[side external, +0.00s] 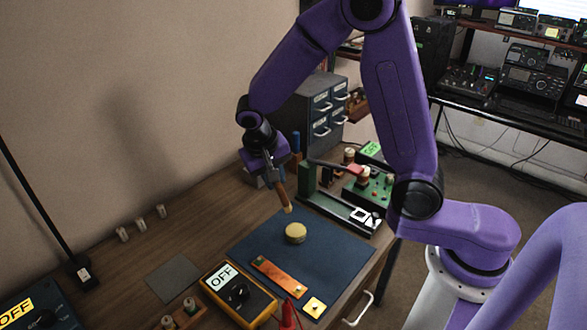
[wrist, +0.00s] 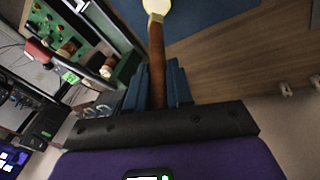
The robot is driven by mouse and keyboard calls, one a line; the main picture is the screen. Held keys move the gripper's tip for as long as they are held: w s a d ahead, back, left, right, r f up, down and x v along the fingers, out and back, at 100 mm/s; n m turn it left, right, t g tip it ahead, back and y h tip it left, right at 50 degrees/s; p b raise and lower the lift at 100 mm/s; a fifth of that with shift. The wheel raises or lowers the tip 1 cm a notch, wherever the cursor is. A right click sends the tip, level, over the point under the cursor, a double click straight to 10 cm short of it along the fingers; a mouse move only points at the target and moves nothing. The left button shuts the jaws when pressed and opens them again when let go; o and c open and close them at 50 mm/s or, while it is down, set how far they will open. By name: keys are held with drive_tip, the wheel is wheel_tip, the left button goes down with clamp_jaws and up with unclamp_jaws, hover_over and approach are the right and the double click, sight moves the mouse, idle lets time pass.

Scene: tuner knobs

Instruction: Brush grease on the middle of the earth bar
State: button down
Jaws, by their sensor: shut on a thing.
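My gripper (side external: 275,178) is shut on a brush with a brown wooden handle (side external: 281,195). The brush points down, slightly tilted, with its pale tip (side external: 288,209) close above a round yellow tin (side external: 295,233) on the blue mat. I cannot tell whether the tip touches the tin. The earth bar, an orange copper strip (side external: 279,275), lies on the mat nearer the camera, apart from the brush. In the wrist view the brush handle (wrist: 157,65) runs up between my blue gripper fingers (wrist: 157,88). A pale yellow shape at its end meets the top edge.
The blue mat (side external: 335,258) is otherwise mostly clear. A yellow square piece (side external: 315,307) lies on it. A yellow meter (side external: 238,294) marked OFF stands at the mat's front left. A green device (side external: 375,188) with knobs and grey drawers (side external: 325,108) stand behind.

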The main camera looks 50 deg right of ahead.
drive_tip(key=s+a+f+m+g, duration=0.25)
drive_tip(key=a+m, duration=0.35)
drive_tip(key=a, duration=0.6)
drive_tip(key=shift+f, duration=3.2)
drive_tip(key=shift+s, duration=3.8)
drive_tip(key=shift+w, duration=3.9)
wheel_tip(320, 180, up, 7)
drive_tip(key=shift+d, duration=0.2)
drive_tip(key=shift+s, duration=0.1)
